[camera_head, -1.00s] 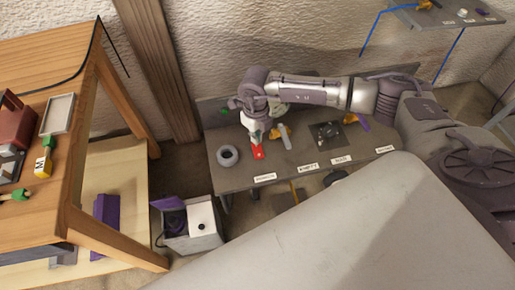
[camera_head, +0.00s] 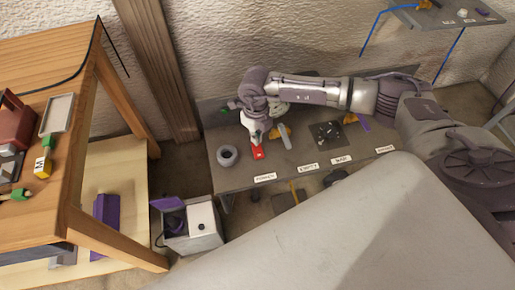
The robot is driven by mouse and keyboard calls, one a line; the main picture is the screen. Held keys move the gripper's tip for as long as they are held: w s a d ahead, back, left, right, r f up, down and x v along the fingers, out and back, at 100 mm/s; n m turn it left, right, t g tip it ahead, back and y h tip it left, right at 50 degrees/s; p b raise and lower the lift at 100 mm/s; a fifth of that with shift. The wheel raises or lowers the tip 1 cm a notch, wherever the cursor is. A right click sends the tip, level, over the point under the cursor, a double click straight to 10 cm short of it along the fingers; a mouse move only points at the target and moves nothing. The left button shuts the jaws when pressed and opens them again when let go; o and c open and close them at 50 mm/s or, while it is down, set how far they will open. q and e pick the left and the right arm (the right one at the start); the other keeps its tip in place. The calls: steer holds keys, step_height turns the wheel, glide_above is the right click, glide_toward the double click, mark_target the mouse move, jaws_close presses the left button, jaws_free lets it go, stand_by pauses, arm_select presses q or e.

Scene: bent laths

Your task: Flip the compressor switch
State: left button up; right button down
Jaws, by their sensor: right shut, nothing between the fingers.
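My right gripper (camera_head: 257,142) points down over the grey bench (camera_head: 231,178), shut and empty. Its fingertips are at the upper end of a small red piece (camera_head: 258,153) on the bench top; I cannot tell whether they touch it. Whether the red piece is the compressor switch, I cannot tell. A white box (camera_head: 206,240) with a purple part (camera_head: 167,203) and a small dark knob on it stands on the floor left of the bench. No part is clearly marked as the compressor. My left gripper is out of view.
A dark square plate (camera_head: 326,134) lies farther right. Labels line the bench's front edge. A wooden table (camera_head: 88,188) stands at left.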

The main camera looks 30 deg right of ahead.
steer(key=shift+f+b, duration=0.6)
steer(key=shift+f, duration=0.2)
steer(key=shift+f, duration=0.35)
steer(key=shift+r, duration=0.15)
steer(key=shift+r+p, duration=0.8)
steer(key=shift+r, duration=0.45)
steer(key=shift+r+p, duration=1.2)
steer(key=shift+r, duration=0.5)
steer(key=shift+r+p, duration=0.35)
steer(key=shift+r, duration=0.15)
